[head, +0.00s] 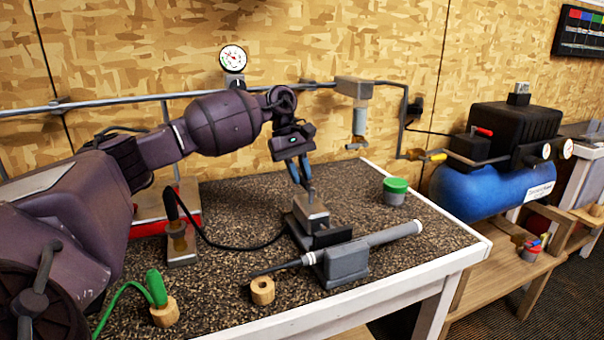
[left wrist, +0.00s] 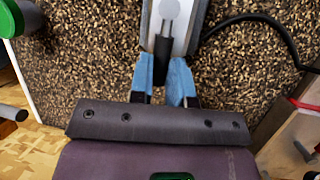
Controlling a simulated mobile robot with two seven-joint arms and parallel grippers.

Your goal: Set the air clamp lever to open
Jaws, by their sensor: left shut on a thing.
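The air clamp (head: 312,212) is a grey metal block on a dark base, standing on the speckled bench top. Its lever is a short black handle (left wrist: 162,62) on a silver pivot, seen best in the left wrist view. My left gripper (head: 304,176) reaches down from above the clamp. Its blue fingers (left wrist: 161,88) are shut on the lever handle, one on each side. In the head view the fingers hide most of the lever. My right gripper is not in view.
A grey block (head: 345,264) holding a light grey tube (head: 390,237) stands just in front of the clamp. A green-lidded jar (head: 395,190) is to the right. A wooden ring (head: 262,290) lies in front. A black hose (head: 235,247) runs left. A blue compressor (head: 480,192) stands beyond the bench.

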